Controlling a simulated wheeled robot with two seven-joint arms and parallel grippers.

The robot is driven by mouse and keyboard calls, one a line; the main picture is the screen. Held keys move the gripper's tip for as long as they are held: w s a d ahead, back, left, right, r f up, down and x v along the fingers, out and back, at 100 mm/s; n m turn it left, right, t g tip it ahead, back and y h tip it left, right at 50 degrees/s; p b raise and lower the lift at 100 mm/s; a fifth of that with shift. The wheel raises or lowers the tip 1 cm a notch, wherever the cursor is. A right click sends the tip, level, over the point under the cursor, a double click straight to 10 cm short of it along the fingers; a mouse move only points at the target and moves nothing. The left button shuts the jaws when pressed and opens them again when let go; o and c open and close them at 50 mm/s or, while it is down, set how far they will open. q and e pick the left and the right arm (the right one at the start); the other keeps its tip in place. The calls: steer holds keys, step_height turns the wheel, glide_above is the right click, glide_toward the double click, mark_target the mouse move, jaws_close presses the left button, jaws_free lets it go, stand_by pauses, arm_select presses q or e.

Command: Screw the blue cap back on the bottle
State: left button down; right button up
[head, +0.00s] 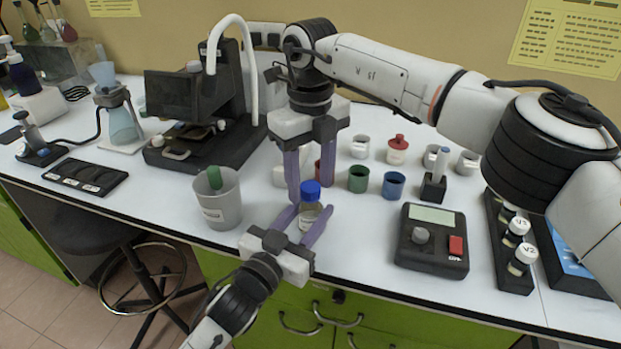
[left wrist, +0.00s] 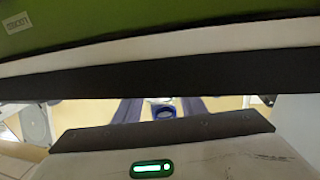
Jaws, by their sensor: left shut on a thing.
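The small clear bottle (head: 309,213) stands upright near the front edge of the bench, between the purple fingers of my left gripper (head: 309,221), which is shut on it. The blue cap (head: 310,190) sits at the bottle's top; I cannot tell whether it is threaded on. My right gripper (head: 311,193) points down from above, with one finger on each side of the cap. Whether its fingers touch the cap is unclear. In the left wrist view, a blue ring-like part (left wrist: 165,112) shows between purple fingers.
A grey beaker (head: 225,210) with a green item stands left of the bottle. Green (head: 358,179) and blue (head: 393,185) cups stand behind right. A dark scale-like device (head: 433,240) and a vial rack (head: 509,272) are further right. A microscope-like instrument (head: 190,100) stands back left.

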steer(key=shift+r, duration=2.25)
steer(key=shift+c, duration=0.4)
steer(key=n, duration=0.1)
steer(key=r+n, duration=0.1)
steer(key=shift+r+n, duration=0.25)
steer(key=shift+n, duration=0.15)
step_height(320, 180, up, 2)
steer(key=n, duration=0.4)
steer(key=shift+f, duration=0.15)
steer(key=shift+f, duration=3.9)
